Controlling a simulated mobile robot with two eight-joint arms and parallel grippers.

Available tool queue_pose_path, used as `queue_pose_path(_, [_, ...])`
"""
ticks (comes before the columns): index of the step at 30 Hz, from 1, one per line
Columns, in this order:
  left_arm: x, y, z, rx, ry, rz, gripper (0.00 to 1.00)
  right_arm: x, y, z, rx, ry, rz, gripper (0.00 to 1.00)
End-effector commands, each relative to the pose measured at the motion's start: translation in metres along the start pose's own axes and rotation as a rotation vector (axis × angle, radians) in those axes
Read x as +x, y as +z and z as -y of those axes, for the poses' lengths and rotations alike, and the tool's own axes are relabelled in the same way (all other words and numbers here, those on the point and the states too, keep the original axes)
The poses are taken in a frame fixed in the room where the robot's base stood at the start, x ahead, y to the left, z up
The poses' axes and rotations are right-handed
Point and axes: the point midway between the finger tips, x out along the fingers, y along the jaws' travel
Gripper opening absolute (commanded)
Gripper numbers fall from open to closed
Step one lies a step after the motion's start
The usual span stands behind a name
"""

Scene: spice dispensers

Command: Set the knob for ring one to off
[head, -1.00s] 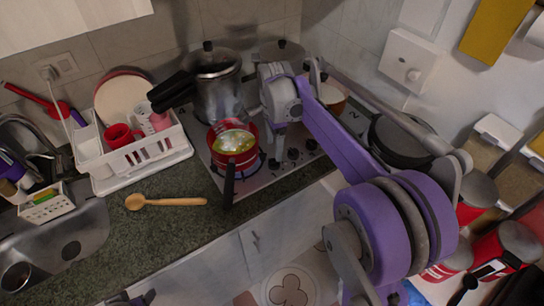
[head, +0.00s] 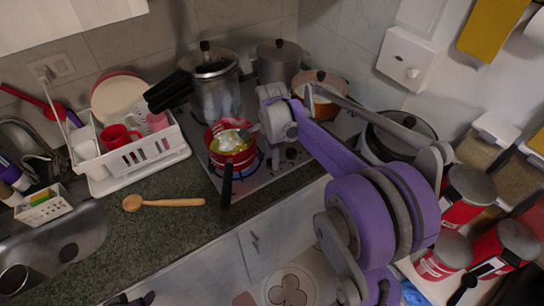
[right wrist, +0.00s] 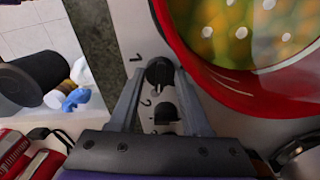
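Knob one (right wrist: 159,72), a dark round knob beside a printed "1", sits between the fingertips of my right gripper (right wrist: 161,68) in the right wrist view. The fingers stand on either side of it; I cannot tell whether they touch it. Knob two (right wrist: 165,112), beside a "2", lies between the fingers closer to the palm. In the head view my right gripper (head: 256,127) is at the stove, right by the red pot (head: 231,155). Knob one's setting is not clear. A part of my left arm shows at the bottom edge; its fingers are not clear.
The red pot, with yellow-green contents, also fills the upper right of the right wrist view (right wrist: 225,85). A pressure cooker (head: 215,85), a grey pot (head: 279,62) and an orange pot (head: 320,92) crowd the stove. A wooden spoon (head: 165,202) lies on the counter.

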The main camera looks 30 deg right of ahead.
Motion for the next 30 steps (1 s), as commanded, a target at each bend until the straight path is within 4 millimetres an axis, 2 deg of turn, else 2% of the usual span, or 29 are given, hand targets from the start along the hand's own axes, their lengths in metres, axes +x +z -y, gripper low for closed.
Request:
queue_pose_path(1, [0.0,0.0,0.0,0.0,0.0,0.0,0.6,-0.0001,-0.0001,0.0,0.0,0.0,0.0,0.22])
queue_pose_path(5, [0.0,0.0,0.0,0.0,0.0,0.0,0.6,-0.0001,-0.0001,0.0,0.0,0.0,0.0,0.0])
queue_pose_path(15, [0.0024,0.0026,0.0,0.0,0.0,0.002,0.6,0.0001,-0.0001,0.0,-0.13,0.0,0.0,0.0])
queue_pose_path(23, [0.0022,0.0023,0.0,0.0,0.0,0.002,0.6,-0.0004,-0.0001,0.0,-0.139,0.0,0.0,0.0])
queue_pose_path(24, [0.0022,0.0023,0.0,0.0,0.0,0.002,0.6,-0.0004,-0.0001,0.0,-0.139,0.0,0.0,0.51])
queue_pose_path(28, [0.0022,0.0023,0.0,0.0,0.0,0.002,0.6,-0.0003,-0.0002,0.0,-0.139,0.0,0.0,0.75])
queue_pose_path(30, [0.0022,0.0023,0.0,0.0,0.0,0.002,0.6,-0.0003,-0.0001,0.0,-0.139,0.0,0.0,0.78])
